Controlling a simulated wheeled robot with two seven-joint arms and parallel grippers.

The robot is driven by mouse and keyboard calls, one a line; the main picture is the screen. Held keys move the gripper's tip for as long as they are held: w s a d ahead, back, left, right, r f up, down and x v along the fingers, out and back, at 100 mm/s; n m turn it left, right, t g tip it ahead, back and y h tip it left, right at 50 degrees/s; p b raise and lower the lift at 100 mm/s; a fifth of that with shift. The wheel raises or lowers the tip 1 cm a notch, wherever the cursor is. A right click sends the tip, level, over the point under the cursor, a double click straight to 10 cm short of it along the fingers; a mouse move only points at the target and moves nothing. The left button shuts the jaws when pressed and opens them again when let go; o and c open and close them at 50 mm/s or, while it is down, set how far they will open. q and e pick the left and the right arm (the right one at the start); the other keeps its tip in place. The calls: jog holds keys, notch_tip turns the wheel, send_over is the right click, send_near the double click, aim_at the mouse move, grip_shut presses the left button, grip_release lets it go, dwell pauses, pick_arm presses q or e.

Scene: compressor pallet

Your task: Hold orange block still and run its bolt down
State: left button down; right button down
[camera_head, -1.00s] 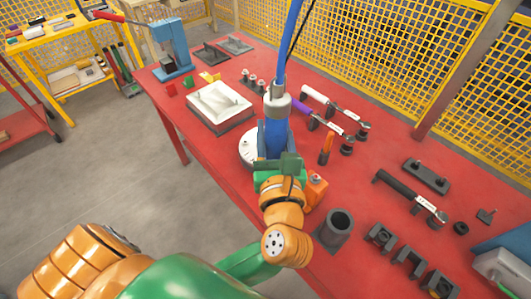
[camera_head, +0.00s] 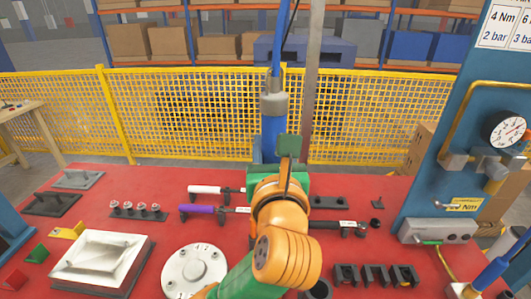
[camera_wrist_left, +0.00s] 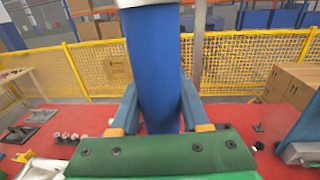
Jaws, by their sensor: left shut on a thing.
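A blue driver tool (camera_head: 270,138) with a grey collar stands upright in front of my arm, hanging from a blue hose (camera_head: 284,40). My left gripper (camera_head: 272,156) is shut on it, its fingers largely hidden behind my wrist in the head view. In the left wrist view, the blue driver body (camera_wrist_left: 155,60) sits between the two fingers of my left gripper (camera_wrist_left: 160,118). The driver's lower end is hidden. The orange block and its bolt do not show in either current view. My right gripper is not in view.
A red table (camera_head: 150,205) holds a white round plate (camera_head: 195,268), a white tray (camera_head: 100,262), torque wrenches (camera_head: 215,211) and black holders (camera_head: 375,274). A blue panel with a gauge (camera_head: 504,130) stands right. A yellow mesh fence (camera_head: 190,115) runs behind the table.

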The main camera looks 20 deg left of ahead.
pick_arm(q)
jog(key=shift+w+d, duration=0.15)
jog(key=shift+d, duration=0.05)
jog(key=shift+s+a+f+b, duration=0.1)
jog(key=shift+f+b, duration=0.4)
jog(key=shift+f, duration=0.1)
jog(key=shift+s+a+f+b, duration=0.1)
jog(key=shift+f+b, duration=0.35)
jog(key=shift+f, duration=0.15)
jog(key=shift+w+d+f+b, duration=0.1)
jog(key=shift+f+b, duration=0.2)
jog(key=shift+f, duration=0.1)
jog(key=shift+r, duration=0.1)
